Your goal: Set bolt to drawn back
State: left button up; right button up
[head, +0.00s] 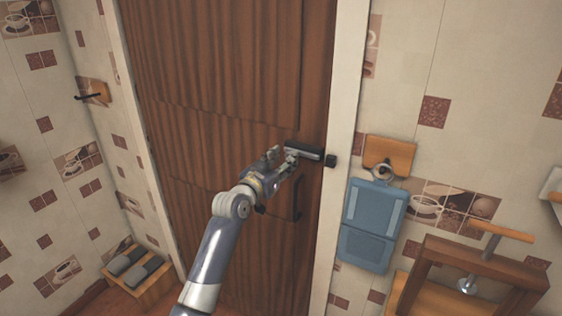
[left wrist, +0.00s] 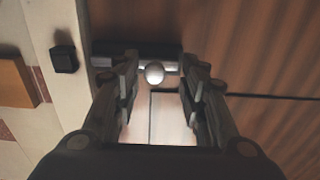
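The bolt (head: 306,151) is a dark bar-shaped fitting on the brown wooden door, near its right edge. In the left wrist view the bolt (left wrist: 105,50) shows a round silver knob (left wrist: 154,73). A dark keeper block (head: 331,160) sits on the white door frame; it also shows in the left wrist view (left wrist: 63,58). A small gap separates bolt body and keeper. My left gripper (head: 284,160) is at the bolt. Its fingers (left wrist: 160,85) are open, one on each side of the knob, with space around it. My right gripper is not in view.
A dark door handle (head: 297,199) is just below the gripper. Right of the frame are a wooden plate with a ring (head: 388,157), a blue panel box (head: 374,212) and a wooden frame with a screw clamp (head: 480,262). A wooden box (head: 138,277) stands at lower left.

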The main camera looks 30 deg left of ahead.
pick_arm(q)
jog(key=shift+s+d, duration=0.1)
jog(key=shift+s, duration=0.35)
jog(key=s, duration=1.1)
jog(key=shift+d, duration=0.15)
notch_tip(320, 180, down, 33)
jog(key=s+d+g+b, duration=0.2)
jog(key=g, duration=0.4)
jog(key=s+d+f+g, duration=0.1)
jog(key=s+d+f, duration=0.15)
jog(key=f, duration=0.45)
jog(key=s+d+f+g, duration=0.1)
jog(key=s+f+g, duration=0.1)
jog(key=s+f, duration=0.35)
jog(key=s+d+f+m+g, duration=0.1)
jog(key=s+d+f+g, duration=0.1)
jog(key=s+f, duration=0.7)
jog(key=s+d+f+m+g+b, duration=0.1)
jog(key=s+d+f+g, duration=0.2)
jog(key=s+f, duration=0.7)
jog(key=s+d+f+m+g+h+b, duration=0.1)
jog(key=s+d+f+g, duration=0.2)
jog(key=s+f, duration=0.6)
jog(key=s+d, duration=0.1)
jog(key=s, duration=0.9)
jog(key=shift+s+d+f, duration=0.2)
jog(key=shift+s+d, duration=0.15)
jog(key=shift+s, duration=0.05)
